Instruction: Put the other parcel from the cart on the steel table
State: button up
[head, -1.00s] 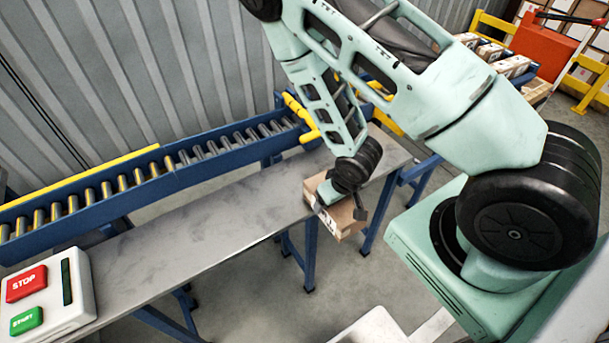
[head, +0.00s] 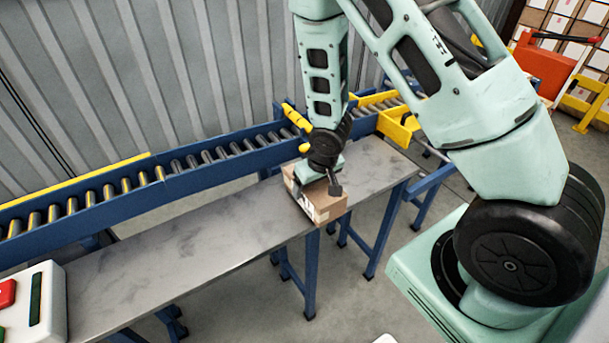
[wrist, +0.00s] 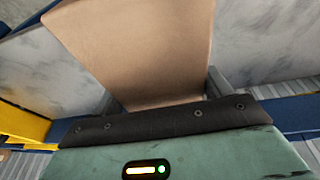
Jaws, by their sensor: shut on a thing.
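My gripper (head: 324,182) is shut on a brown cardboard parcel (head: 321,207) and points down at the steel table (head: 215,235). In the head view the parcel is at the table's front edge, and part of it hangs past that edge. I cannot tell whether its underside touches the table. In the wrist view the parcel (wrist: 140,45) fills the middle, close below the gripper, with grey tabletop (wrist: 262,40) on both sides. The cart is not in view.
A blue roller conveyor (head: 190,165) with yellow rails runs behind the table along the corrugated wall. A white control box (head: 35,300) stands at the table's left end. The tabletop left and right of the parcel is bare. Stacked cartons (head: 560,20) are far back right.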

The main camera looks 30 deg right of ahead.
jog(key=shift+w+f+p, duration=0.15)
jog(key=shift+w+p, duration=0.1)
jog(key=shift+w, duration=0.8)
jog(key=shift+w+f+p, duration=0.15)
jog(key=shift+w+p, duration=0.1)
jog(key=shift+w, duration=0.75)
jog(key=shift+f, duration=0.15)
jog(key=o, duration=1.3)
